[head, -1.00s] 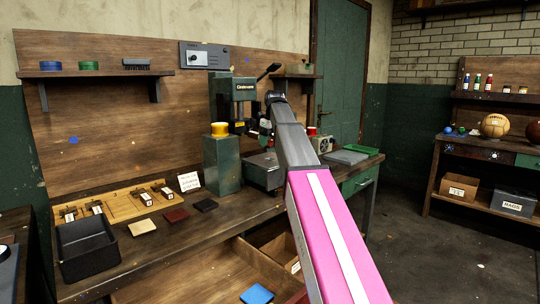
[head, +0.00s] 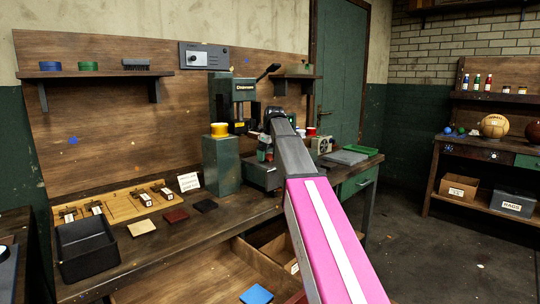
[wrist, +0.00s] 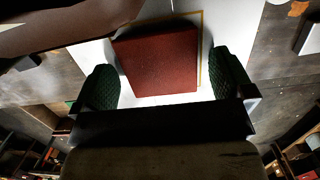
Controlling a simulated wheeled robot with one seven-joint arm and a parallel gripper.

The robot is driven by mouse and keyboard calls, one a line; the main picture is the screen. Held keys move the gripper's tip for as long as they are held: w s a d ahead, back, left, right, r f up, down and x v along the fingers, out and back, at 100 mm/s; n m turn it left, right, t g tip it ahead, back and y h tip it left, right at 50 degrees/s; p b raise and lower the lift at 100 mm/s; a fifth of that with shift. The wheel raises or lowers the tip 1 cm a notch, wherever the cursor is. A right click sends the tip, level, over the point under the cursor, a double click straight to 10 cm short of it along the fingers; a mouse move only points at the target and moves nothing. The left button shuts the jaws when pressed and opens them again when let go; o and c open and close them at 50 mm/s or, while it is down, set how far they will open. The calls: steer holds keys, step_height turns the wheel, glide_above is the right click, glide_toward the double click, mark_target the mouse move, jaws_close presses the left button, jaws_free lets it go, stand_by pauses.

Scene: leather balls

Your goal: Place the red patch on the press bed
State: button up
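In the wrist view a square red patch (wrist: 160,60) lies flat on a white surface with a thin yellow outline (wrist: 203,50). My gripper (wrist: 163,65) has its two green textured fingers apart, on either side of the patch. The left finger is close against the patch's edge; a gap shows between the patch and the right finger. In the head view the dark green press (head: 233,100) stands at the back of the bench.
Tan (head: 141,228), dark red-brown (head: 175,216) and black (head: 205,205) squares lie on the bench. A black bin (head: 86,250) stands front left. A yellow tin (head: 219,130) tops a green pedestal (head: 221,168) left of my arm. A blue square (head: 256,294) lies lower down.

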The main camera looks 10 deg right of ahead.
step_height(320, 180, up, 12)
steer(key=s+d, duration=0.1)
steer(key=shift+s, duration=0.25)
stand_by(0.5)
steer(key=shift+s, duration=0.1)
